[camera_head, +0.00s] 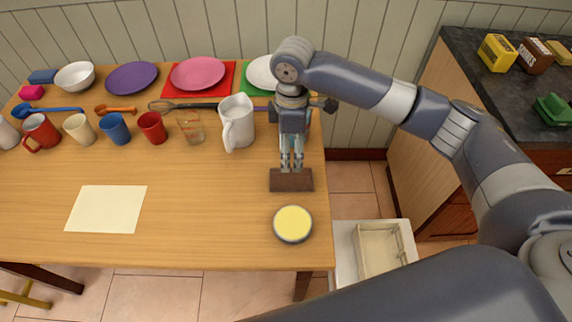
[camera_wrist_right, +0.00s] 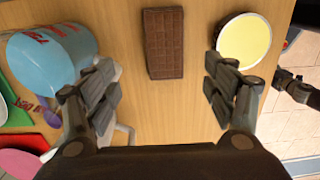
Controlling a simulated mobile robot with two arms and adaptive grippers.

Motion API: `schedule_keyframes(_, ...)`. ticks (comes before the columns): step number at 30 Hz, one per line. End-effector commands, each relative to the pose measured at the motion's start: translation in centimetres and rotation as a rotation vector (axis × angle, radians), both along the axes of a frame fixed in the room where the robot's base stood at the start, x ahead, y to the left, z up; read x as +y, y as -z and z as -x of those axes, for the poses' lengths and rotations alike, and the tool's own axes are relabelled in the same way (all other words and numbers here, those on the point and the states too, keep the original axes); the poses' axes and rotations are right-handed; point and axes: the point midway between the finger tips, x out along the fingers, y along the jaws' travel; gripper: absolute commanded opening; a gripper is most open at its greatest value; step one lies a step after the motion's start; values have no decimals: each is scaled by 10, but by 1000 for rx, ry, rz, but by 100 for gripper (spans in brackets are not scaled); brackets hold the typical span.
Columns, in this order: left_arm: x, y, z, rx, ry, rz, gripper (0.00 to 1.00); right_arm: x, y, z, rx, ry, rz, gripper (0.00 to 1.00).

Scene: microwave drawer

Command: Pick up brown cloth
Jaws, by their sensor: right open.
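I see no clear cloth. The one brown thing below my gripper is a flat rectangle (camera_head: 291,181) on the table, near its right edge. In the right wrist view this brown piece (camera_wrist_right: 163,43) has a grid of raised squares, like a chocolate bar. My right gripper (camera_head: 291,163) points down just behind and above it in the head view. In the right wrist view the right gripper (camera_wrist_right: 162,88) is open, with nothing between its fingers, and the brown piece lies ahead of the gap. My left gripper is not in the head view.
A round yellow-topped tin (camera_head: 293,223) stands in front of the brown piece. A light blue can (camera_wrist_right: 50,58) with red lettering stands close on the other side. A white pitcher (camera_head: 238,124) is to the left. Table around the paper (camera_head: 106,209) is clear.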

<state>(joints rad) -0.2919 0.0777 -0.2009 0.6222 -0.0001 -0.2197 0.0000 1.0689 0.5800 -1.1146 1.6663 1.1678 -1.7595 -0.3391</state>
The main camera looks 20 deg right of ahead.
Motion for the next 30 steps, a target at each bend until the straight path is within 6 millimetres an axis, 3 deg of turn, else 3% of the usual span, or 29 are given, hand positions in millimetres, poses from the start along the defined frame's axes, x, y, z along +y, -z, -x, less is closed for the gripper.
schedule_keyframes(3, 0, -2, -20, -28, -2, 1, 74, -1, 19, 1, 6, 0, 2, 78)
schedule_keyframes(5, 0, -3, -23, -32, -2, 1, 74, -1, 28, 1, 5, 0, 3, 78)
schedule_keyframes(8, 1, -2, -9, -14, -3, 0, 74, -1, 42, 1, 2, 0, 1, 78)
schedule_keyframes(12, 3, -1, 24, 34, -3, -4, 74, -1, 52, 1, 0, 0, 1, 78)
schedule_keyframes(16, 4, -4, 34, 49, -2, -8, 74, -1, 65, 1, 2, 1, 3, 78)
schedule_keyframes(24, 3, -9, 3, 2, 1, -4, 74, 0, 101, 1, 0, -1, 2, 78)
schedule_keyframes(30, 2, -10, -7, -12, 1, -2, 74, 0, 104, 1, -2, -1, 1, 78)
